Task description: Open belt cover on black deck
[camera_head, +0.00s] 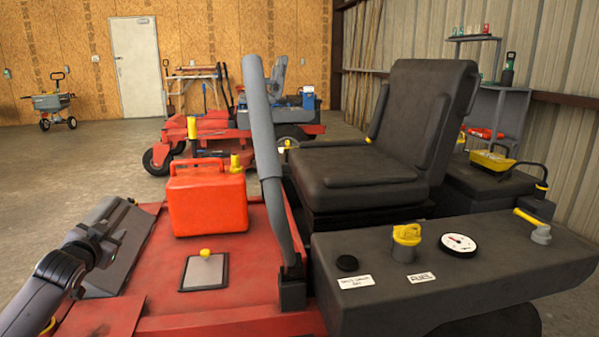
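A flat grey plate with a dark border and a yellow knob (204,271) lies on the deck of the near mower; it looks like a cover. This deck (255,250) is red, not black. A dark grey tilted panel (128,250) stands at the deck's left edge. I cannot tell which of the two is the belt cover. My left gripper (100,238) is at the tilted panel, left of the knobbed plate and clear of it. Its fingers are hard to make out against the panel, so contact and opening are unclear. My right gripper is out of view.
A red fuel can (206,197) stands on the deck behind the knobbed plate. A grey upright bar (263,140) rises to its right. The black seat (385,140) and the black side tank (440,265) with a yellow cap fill the right. Open floor lies at left.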

